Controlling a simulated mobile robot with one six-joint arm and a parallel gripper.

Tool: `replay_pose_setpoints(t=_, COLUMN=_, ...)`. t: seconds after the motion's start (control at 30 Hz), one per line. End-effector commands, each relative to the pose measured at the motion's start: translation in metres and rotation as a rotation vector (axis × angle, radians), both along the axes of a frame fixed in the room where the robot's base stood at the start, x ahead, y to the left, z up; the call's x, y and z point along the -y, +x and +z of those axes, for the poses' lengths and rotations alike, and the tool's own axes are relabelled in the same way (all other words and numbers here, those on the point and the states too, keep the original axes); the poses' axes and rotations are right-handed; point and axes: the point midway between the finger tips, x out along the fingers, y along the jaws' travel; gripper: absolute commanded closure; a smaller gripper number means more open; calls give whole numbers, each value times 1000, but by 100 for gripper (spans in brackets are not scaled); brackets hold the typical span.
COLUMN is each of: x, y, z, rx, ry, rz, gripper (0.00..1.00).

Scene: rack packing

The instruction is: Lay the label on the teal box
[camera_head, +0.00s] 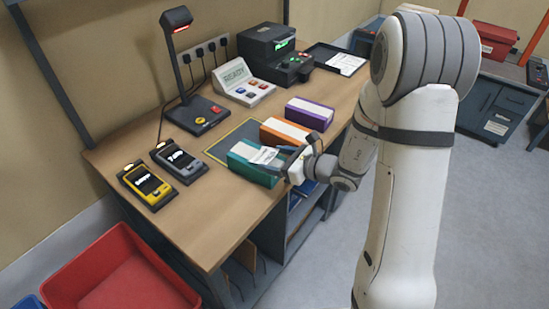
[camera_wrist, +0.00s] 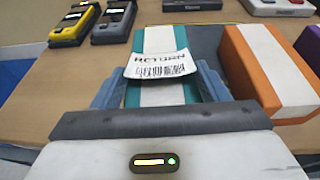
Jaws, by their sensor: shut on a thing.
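The teal box (camera_head: 243,171) with a white band lies on the wooden table near its front edge; it also shows in the wrist view (camera_wrist: 133,94). A white label (camera_wrist: 160,65) reading RETURN with a barcode is at the tips of my gripper (camera_wrist: 160,80), over the top of the teal box. My gripper is shut on the label; the label also shows in the head view (camera_head: 266,156). The label's near edge curls a little. I cannot tell whether the label touches the box top.
An orange box (camera_head: 280,131) stands close to the right of the teal box, with a purple box (camera_head: 309,112) beyond it. A yellow handheld device (camera_head: 146,186) and a grey one (camera_head: 179,161) lie to the left. A scanner lamp stand (camera_head: 195,112) is behind. A red bin (camera_head: 120,272) is on the floor.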

Motion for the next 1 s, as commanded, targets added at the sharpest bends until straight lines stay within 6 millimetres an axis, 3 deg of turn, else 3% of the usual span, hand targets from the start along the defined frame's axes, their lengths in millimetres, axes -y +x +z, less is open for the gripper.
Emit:
replay_pose_setpoints(t=0.1, x=0, y=0, z=0, rx=0, ry=0, rz=0, gripper=38)
replay_pose_setpoints(t=0.13, x=0, y=0, z=0, rx=0, ry=0, rz=0, gripper=30)
replay_pose_setpoints(t=0.4, x=0, y=0, z=0, rx=0, ry=0, rz=-1, gripper=7)
replay_pose_setpoints(t=0.73, x=6, y=-2, z=2, rx=1, ry=0, rz=-3, gripper=7)
replay_pose_setpoints(t=1.0, x=41, y=-25, z=14, rx=3, ry=0, rz=-8, gripper=7)
